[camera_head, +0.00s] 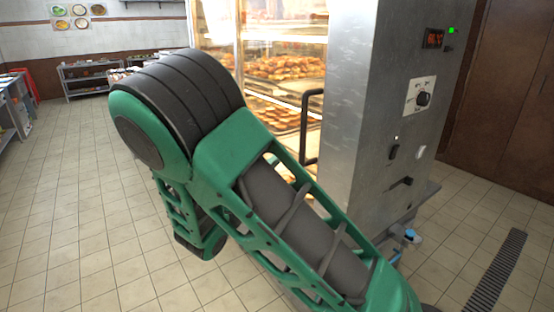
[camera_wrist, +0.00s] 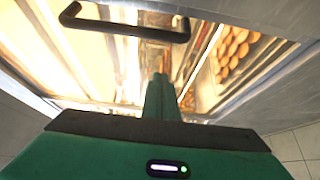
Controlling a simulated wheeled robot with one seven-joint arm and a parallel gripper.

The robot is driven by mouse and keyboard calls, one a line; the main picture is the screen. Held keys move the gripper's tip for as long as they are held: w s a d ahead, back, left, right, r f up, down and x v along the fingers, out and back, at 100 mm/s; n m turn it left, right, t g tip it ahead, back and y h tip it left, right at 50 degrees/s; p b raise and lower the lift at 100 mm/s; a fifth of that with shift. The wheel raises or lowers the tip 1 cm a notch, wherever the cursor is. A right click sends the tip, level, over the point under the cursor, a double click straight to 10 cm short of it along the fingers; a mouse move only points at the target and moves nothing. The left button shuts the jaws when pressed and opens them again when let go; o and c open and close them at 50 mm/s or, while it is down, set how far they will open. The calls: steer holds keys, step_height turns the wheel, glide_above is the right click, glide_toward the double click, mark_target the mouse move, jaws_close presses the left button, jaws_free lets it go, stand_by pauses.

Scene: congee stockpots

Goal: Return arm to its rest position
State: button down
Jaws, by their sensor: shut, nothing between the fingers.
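My gripper (camera_wrist: 159,84) shows in the wrist view with its green fingers together, shut and empty. It points toward the glass front of a lit steel cabinet (camera_wrist: 245,15), below the black bar handle (camera_wrist: 125,27) in the picture. The gap between fingertips and glass cannot be judged. In the head view my green and black arm is bent, with its elbow high in the middle left, and it covers part of the cabinet (camera_head: 360,120). My gripper is not seen in that view.
The cabinet holds trays of baked goods (camera_head: 285,68) and has a black handle (camera_head: 311,125) on its front. Its steel side has a dial (camera_head: 423,99). Tiled floor (camera_head: 60,200) is clear at left. Shelves (camera_head: 88,78) stand far back. A floor drain (camera_head: 497,270) lies at right.

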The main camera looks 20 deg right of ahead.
steer(key=s+d+f+m+g+y, duration=0.5)
steer(key=s+d+f+m+g, duration=0.15)
steer(key=s+f, duration=0.2)
steer(key=s+a+r+m+y, duration=0.1)
steer(key=s+a+r+y, duration=0.3)
steer(key=s, duration=0.3)
steer(key=s+a+r+m+y, duration=0.1)
steer(key=s+a+r+y, duration=0.3)
steer(key=s, duration=0.3)
steer(key=s+d+f+m+g, duration=0.1)
steer(key=s+d+m+g, duration=0.1)
steer(key=s+d, duration=0.3)
steer(key=s+d+f+m+g, duration=0.2)
steer(key=s+d+m+g, duration=0.1)
steer(key=s, duration=0.9)
steer(key=shift+s+d+f+m+y, duration=0.25)
steer(key=shift+d+m, duration=0.4)
steer(key=shift+d, duration=0.35)
steer(key=shift+w+g, duration=0.15)
steer(key=shift+g, duration=0.1)
